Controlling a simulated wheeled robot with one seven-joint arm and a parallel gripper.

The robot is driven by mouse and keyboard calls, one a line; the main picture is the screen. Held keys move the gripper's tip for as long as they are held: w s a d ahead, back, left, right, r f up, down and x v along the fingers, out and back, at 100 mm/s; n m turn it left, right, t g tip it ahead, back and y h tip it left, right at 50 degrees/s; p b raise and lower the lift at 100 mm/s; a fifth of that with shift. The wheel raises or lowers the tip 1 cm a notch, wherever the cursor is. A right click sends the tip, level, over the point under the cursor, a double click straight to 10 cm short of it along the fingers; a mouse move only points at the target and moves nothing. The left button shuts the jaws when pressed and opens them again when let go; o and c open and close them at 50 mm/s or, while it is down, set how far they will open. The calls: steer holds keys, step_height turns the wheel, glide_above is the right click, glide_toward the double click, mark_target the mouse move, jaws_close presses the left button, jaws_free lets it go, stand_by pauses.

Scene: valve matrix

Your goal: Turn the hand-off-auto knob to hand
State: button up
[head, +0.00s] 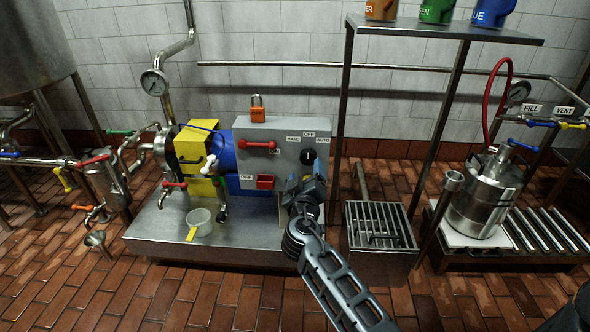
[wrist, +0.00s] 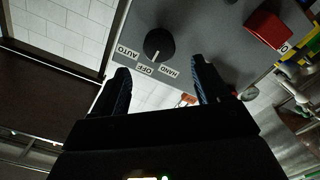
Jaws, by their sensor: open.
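The black round hand-off-auto knob (head: 307,157) sits on the right part of the grey control box (head: 280,160), under HAND, OFF and AUTO labels. In the wrist view the knob (wrist: 158,44) shows beyond and between my fingertips, with the labels upside down below it. A small light mark on the knob seems to face the OFF label, but its exact angle is hard to tell. My gripper (head: 306,186) is just below the knob in the head view. In the wrist view my gripper (wrist: 161,76) is open, fingers apart, with nothing between them, apart from the knob.
A red lever (head: 258,145) and a red block (head: 265,182) are on the same box, left of the knob. An orange padlock (head: 257,108) stands on top. A metal shelf frame (head: 342,120) rises close on the right. A floor grate (head: 380,225) lies below it.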

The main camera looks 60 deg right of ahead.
mark_target(307, 158)
steer(key=x, duration=0.7)
steer(key=c, duration=1)
